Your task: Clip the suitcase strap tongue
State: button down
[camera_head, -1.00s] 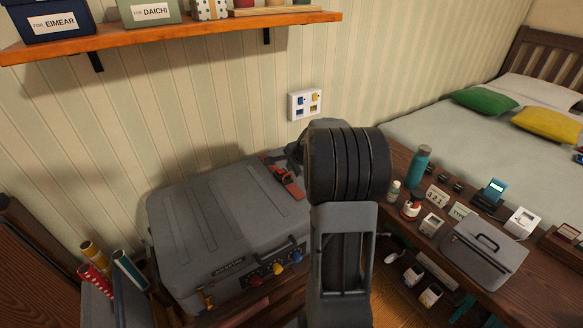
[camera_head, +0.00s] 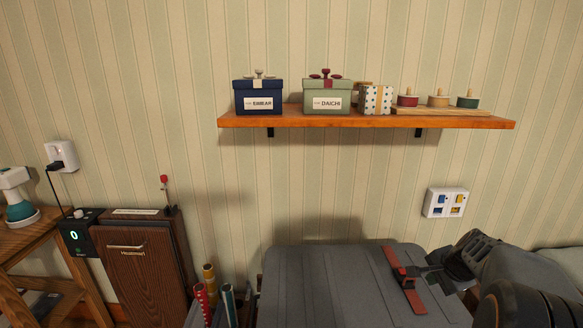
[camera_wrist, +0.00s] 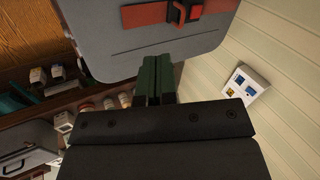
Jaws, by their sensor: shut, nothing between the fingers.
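The grey suitcase (camera_head: 320,285) lies with its lid up at the bottom of the head view, cut off by the frame edge. A red strap (camera_head: 412,296) crosses the right part of its lid, with a darker buckle piece on it. In the wrist view the strap (camera_wrist: 145,14) and its dark red buckle (camera_wrist: 186,10) show at the top edge, partly cut off. My gripper (camera_head: 430,272) is just right of the strap in the head view. In the wrist view its dark green fingers (camera_wrist: 157,66) are shut and empty, below the strap. Contact cannot be told.
A wooden shelf (camera_head: 366,121) with gift boxes hangs on the wall above the suitcase. A wall panel (camera_head: 445,203) is at the right. A brown cabinet (camera_head: 140,265) and rolled tubes (camera_head: 209,280) stand left of the suitcase. The wrist view shows the cluttered desk (camera_wrist: 45,115).

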jog(key=s+a+r+n+g+p, duration=0.1)
jog(key=s+a+r+n+p, duration=0.65)
jog(key=a, duration=0.45)
jog(key=s+a+r+n+g+p, duration=0.1)
jog(key=s+a+r+n+p, duration=0.6)
jog(key=a, duration=0.4)
jog(key=m+t+b, duration=0.4)
jog(key=m+b, duration=1)
jog(key=m, duration=0.3)
send_near(409, 282)
jog(key=shift+w+a+f+b, duration=0.25)
jog(key=shift+w+f+b, duration=0.15)
jog(key=shift+w+f, duration=0.1)
jog(key=shift+w+a+f+b, duration=0.2)
jog(key=shift+w+f+b, duration=0.15)
jog(key=shift+w+f, duration=0.55)
jog(key=shift+w, duration=0.15)
